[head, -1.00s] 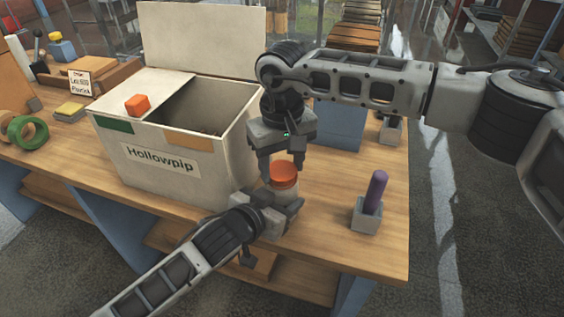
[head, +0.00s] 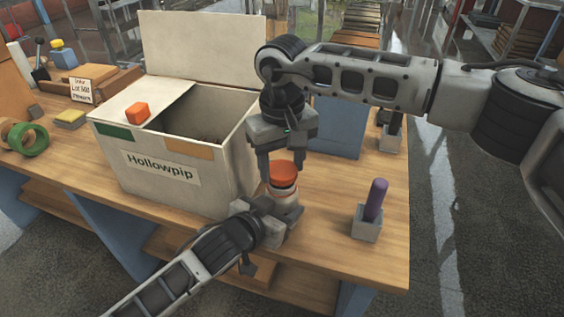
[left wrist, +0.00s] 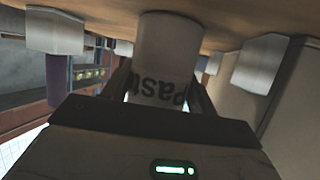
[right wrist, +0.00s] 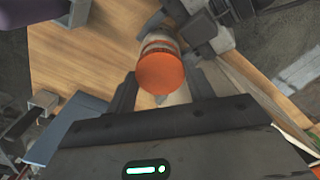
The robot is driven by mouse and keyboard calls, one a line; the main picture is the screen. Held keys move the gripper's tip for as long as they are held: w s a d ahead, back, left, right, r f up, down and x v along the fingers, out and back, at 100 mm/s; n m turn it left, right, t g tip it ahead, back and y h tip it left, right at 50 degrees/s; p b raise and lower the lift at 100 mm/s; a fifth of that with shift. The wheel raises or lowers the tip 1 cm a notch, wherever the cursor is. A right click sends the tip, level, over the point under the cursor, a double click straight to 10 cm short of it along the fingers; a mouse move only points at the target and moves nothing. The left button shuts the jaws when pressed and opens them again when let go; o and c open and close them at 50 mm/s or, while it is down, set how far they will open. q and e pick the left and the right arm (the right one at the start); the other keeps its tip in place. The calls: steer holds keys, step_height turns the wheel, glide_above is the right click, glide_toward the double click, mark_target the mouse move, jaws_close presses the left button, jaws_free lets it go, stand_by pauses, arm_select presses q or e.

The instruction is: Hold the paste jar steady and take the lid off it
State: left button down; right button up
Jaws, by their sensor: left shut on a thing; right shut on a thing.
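The paste jar (head: 284,207) is a pale jar standing upright near the bench's front edge. Its upside-down dark lettering shows in the left wrist view (left wrist: 163,92). My left gripper (head: 272,211) is shut on the jar body from the front left. My right gripper (head: 283,165) points down from above, shut on the lid. The lid also shows in the right wrist view (right wrist: 160,72), between the fingers. I cannot tell exactly how far it is from the jar.
A large bin labelled Hollowpip (head: 160,168) stands close left of the grippers, with an orange block (head: 137,112) on its top. A purple stick stands in a grey holder (head: 367,222) to the right. The bench's front right corner is clear.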

mark_target(282, 169)
steer(key=shift+r, duration=2)
arm_select(q)
steer(key=shift+c, duration=1.9)
jaws_free()
